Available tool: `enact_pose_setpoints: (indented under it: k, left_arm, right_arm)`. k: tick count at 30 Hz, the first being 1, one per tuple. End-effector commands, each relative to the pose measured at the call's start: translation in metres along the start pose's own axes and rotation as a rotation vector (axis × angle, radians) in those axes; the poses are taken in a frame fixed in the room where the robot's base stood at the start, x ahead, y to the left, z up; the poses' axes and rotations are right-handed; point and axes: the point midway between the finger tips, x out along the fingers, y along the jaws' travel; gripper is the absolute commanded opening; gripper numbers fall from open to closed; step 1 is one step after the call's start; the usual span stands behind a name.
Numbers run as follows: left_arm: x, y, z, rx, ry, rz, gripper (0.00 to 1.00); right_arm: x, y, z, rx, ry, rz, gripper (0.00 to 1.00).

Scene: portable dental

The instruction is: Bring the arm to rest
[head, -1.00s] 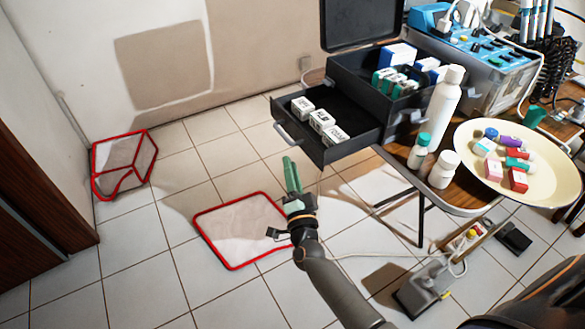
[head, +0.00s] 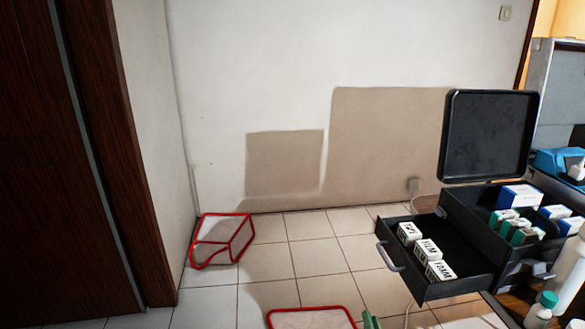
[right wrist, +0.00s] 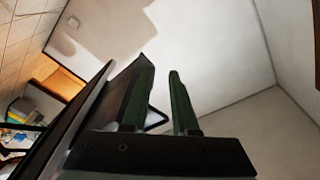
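My right gripper shows only as green fingertips (head: 370,320) at the bottom edge of the head view; its arm is out of frame there. In the right wrist view its two green fingers (right wrist: 160,74) stand apart with bare wall visible between them, open and empty. A dark case with its lid and a drawer handle shows behind the left finger. I cannot tell the exact distance, but no contact shows. My left gripper is not in view.
The black case (head: 490,215) has its lid up and its drawer (head: 425,290) pulled out, holding white boxes (head: 428,251). A white bottle with a green cap (head: 541,311) is at lower right. Red-edged bins (head: 222,240) and (head: 310,311) are on the floor. Tiled floor (head: 320,257) between is clear.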

Motion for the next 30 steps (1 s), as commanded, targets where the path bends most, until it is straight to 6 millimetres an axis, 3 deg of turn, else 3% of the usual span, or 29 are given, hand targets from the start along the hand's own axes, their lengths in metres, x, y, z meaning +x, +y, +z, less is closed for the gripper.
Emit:
enact_pose_setpoints:
  k: [3,6,10,15,18,30]
  left_arm:
    - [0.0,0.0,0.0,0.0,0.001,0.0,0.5]
    - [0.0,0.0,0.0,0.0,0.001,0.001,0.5]
    - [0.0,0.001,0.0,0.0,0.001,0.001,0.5]
    - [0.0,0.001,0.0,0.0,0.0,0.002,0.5]
    - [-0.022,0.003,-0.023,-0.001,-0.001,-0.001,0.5]
    - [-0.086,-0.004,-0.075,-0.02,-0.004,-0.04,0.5]
  right_arm:
    - [-0.058,0.002,0.045,-0.221,-0.268,-0.015,0.27]
    - [-0.106,0.007,0.073,-0.394,-0.47,-0.018,0.27]
    - [-0.166,0.018,0.092,-0.581,-0.687,-0.008,0.27]
    - [-0.238,0.032,0.097,-0.791,-0.927,0.018,0.27]
    - [-0.229,0.013,0.074,-0.781,-0.908,0.026,0.27]
    - [-0.229,-0.035,0.007,-0.778,-0.892,0.067,0.27]
